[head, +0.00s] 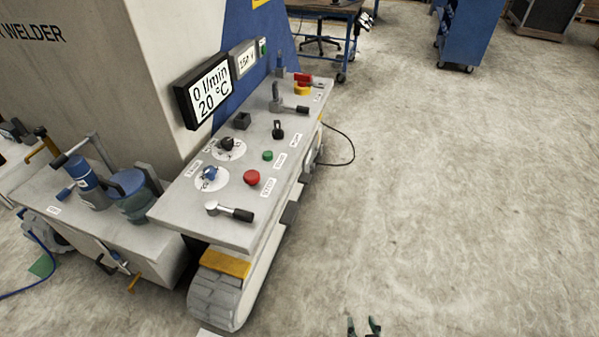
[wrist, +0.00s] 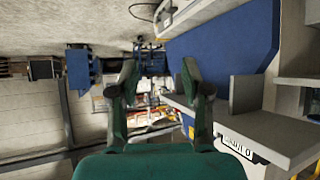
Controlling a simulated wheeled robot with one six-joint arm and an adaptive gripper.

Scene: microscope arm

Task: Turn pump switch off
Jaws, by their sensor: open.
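The grey control panel (head: 232,225) carries several controls, and its small labels are too small to read surely, so I cannot tell which is the pump switch. A black switch (head: 278,130) stands behind the green button (head: 267,155). A blue knob (head: 209,173) and a black knob (head: 227,143) sit on white round dials. A red button (head: 251,177) and a black-handled lever (head: 230,211) are nearer the front. My gripper (head: 362,326) shows at the bottom edge, over the floor and well apart from the panel. In the wrist view my gripper (wrist: 158,78) is open and empty.
A display (head: 210,91) reads 0 l/min and 20 °C. Another lever (head: 290,107) and a red and yellow switch (head: 302,89) are at the panel's far end. A blue cylinder (head: 89,184) stands on a lower shelf at left. The floor (head: 450,190) right of the panel is clear.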

